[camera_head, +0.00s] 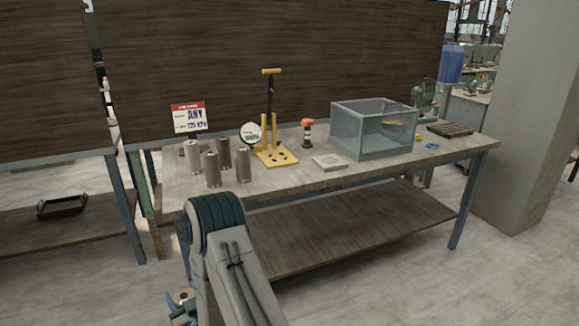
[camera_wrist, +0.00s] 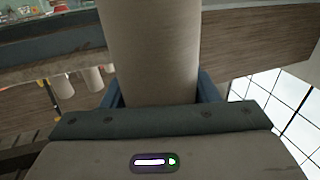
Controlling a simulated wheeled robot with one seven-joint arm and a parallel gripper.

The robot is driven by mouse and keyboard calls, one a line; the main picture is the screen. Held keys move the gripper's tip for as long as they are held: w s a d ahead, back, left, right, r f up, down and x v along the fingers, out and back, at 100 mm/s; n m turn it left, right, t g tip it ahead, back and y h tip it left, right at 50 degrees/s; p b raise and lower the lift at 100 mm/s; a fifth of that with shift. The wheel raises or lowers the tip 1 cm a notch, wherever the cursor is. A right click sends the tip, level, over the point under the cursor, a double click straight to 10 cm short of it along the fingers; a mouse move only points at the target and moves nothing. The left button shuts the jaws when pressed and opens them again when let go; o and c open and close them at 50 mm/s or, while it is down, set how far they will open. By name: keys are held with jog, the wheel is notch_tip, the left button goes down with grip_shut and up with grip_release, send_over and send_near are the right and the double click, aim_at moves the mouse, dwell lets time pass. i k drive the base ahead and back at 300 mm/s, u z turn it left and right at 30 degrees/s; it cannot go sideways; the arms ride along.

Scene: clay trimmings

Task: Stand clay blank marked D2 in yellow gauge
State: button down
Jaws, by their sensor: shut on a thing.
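In the wrist view my gripper (camera_wrist: 158,92) is shut on a plain grey-beige clay blank (camera_wrist: 150,45), a smooth cylinder between the two blue fingers. No mark is visible on its side, so I cannot tell whether it is D2. The yellow gauge (camera_head: 276,158) stands on the table in the head view, with upright yellow posts, a tall black part and a yellow crossbar on top. No blank shows in it. Several other clay blanks (camera_head: 243,166) stand upright left of the gauge, with unreadable marks. In the head view the held blank cannot be made out clearly.
A round white dial (camera_head: 250,132) stands beside the gauge. A red-and-white sign (camera_head: 188,117) is behind the blanks. An orange-topped black item (camera_head: 307,133), a flat grey slab (camera_head: 329,162) and a clear tank (camera_head: 373,130) are to the right. The table's front edge is mostly clear.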

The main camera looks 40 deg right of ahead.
aim_at(277, 157)
jog(key=k, duration=0.9)
jog(key=z, duration=0.75)
jog(key=i, duration=1.2)
jog(key=u, duration=0.1)
